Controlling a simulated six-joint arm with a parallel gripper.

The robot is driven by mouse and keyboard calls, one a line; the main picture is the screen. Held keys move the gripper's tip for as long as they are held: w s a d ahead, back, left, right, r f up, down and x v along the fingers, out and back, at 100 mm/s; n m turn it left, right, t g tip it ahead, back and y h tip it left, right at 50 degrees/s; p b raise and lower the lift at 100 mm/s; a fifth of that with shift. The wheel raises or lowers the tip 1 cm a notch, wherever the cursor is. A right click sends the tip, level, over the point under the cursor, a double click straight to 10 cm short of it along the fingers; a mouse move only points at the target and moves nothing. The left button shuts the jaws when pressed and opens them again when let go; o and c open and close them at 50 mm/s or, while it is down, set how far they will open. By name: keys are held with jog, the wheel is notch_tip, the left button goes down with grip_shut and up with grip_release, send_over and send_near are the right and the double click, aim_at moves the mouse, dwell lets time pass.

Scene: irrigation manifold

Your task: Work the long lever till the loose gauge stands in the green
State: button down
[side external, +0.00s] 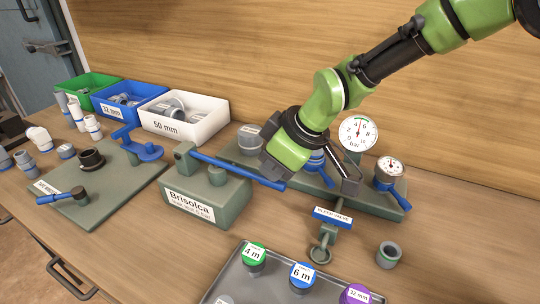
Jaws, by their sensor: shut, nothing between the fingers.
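The long blue lever (235,170) runs from a pivot on the grey-green block labelled Brisolca (208,198) down to the right. Its free end lies just below my green wrist. A large white gauge (358,132) marked bar stands at the back; its needle is too small to read surely. A smaller white gauge (390,167) sits to its right on the manifold plate, its reading also unclear. I cannot tell which gauge is the loose one. My gripper (350,189) is shut and empty, to the right of the lever's end, above the blue-labelled valve bracket (333,217).
Green, blue (128,99) and white (185,115) fitting bins stand at the back left. A plate with a short blue-handled lever (62,196) lies left. A grey tray (228,283) with coloured caps is in front. A grey fitting (389,255) stands right; the right table is clear.

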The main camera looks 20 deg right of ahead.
notch_tip(320, 180, up, 9)
dwell(0.8)
dwell(1.0)
jog(key=s+d+r+m+t+h, duration=0.1)
jog(key=s+d+r+m+t, duration=0.1)
jog(key=s+d+r+m, duration=0.8)
jog(key=s+d+m+t+h, duration=0.1)
jog(key=s+d+m, duration=0.2)
jog(key=s+d, duration=0.8)
jog(key=s+f, duration=0.1)
jog(key=s, duration=0.2)
jog(key=shift+d, duration=0.2)
